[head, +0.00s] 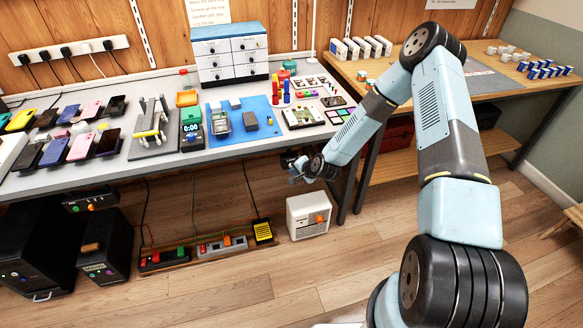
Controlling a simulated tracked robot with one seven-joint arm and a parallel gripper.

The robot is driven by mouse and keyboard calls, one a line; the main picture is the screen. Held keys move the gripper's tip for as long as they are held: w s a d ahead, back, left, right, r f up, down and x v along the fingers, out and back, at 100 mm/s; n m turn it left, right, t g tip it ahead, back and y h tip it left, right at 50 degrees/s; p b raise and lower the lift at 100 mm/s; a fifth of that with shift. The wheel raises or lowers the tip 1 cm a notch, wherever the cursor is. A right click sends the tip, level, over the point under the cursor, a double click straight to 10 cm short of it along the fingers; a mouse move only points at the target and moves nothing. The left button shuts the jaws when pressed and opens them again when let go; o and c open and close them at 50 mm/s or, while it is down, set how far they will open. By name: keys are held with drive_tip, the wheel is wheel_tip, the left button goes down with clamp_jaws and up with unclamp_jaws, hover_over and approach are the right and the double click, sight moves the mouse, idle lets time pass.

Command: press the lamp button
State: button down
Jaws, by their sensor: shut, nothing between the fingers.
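I cannot pick out a lamp button for certain. A thin white upright pole (313,28) stands at the back right of the grey bench (225,163); it may be the lamp's stem, and its top is out of the picture. My gripper (295,177) is shut and empty. It is at the bench's front edge, toward the right end, apart from the pole. It is small in the picture, and my wrist partly hides it.
Phones (81,146), a blue mat (238,118), a board with green parts (303,116) and a drawer cabinet (230,55) crowd the bench. A white box (309,217) and power strips (222,244) lie below. A wooden table (455,75) stands right.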

drive_tip(key=shift+w+a, duration=0.1)
drive_tip(key=shift+w, duration=0.35)
idle(0.6)
drive_tip(key=shift+s, duration=0.15)
drive_tip(key=shift+s+d, duration=0.25)
drive_tip(key=shift+s, duration=0.5)
drive_tip(key=shift+s+d, duration=0.3)
drive_tip(key=shift+s, duration=0.65)
drive_tip(key=shift+s+d, duration=0.25)
drive_tip(key=shift+s, duration=0.7)
drive_tip(key=shift+s+d, duration=0.3)
drive_tip(key=shift+s, duration=0.65)
